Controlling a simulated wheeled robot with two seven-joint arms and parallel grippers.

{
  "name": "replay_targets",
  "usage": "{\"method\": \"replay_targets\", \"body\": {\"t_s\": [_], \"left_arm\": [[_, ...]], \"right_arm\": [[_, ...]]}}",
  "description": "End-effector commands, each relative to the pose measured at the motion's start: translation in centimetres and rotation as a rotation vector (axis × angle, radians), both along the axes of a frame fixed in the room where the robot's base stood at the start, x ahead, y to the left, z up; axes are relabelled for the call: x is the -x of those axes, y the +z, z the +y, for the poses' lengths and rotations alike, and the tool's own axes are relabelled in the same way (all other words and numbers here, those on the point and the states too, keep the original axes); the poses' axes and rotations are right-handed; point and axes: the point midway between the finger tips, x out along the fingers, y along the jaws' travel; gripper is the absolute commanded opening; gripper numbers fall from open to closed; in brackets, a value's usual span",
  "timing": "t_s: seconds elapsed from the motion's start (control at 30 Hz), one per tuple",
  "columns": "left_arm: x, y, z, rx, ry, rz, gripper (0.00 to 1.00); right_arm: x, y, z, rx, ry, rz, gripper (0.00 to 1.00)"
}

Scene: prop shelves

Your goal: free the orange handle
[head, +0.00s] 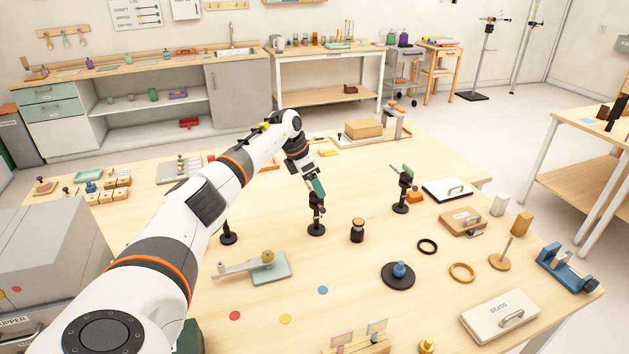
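A small orange piece (416,197) lies on the table just behind a black stand (402,194) that carries a green part (407,170). I cannot tell whether this piece is the orange handle, and no other clear orange handle shows. A second black stand (316,218) with a green part (319,187) on top is near the table's middle. My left arm reaches in from the lower left, and its gripper (311,181) is at the top of this second stand. Its fingers are too small to tell open from shut. My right gripper is out of view.
A third black stand (228,234) is partly hidden by my arm. Bare tabletop lies around the coloured dots.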

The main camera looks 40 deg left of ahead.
Motion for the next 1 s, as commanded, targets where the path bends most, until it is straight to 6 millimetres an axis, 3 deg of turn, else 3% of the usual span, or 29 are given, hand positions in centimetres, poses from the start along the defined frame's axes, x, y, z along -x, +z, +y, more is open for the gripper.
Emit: {"method": "replay_targets", "body": {"t_s": [0.4,0.67,1.0], "left_arm": [[-0.28,-0.89,-0.15,-0.001,0.000,0.000,0.73],[-0.27,-0.84,-0.13,-0.001,0.000,0.000,0.30],[-0.20,-0.73,-0.11,-0.003,0.042,0.001,0.28]], "right_arm": [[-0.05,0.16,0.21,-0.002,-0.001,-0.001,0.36],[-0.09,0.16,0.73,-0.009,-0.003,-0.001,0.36],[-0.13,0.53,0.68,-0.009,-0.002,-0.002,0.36]]}}
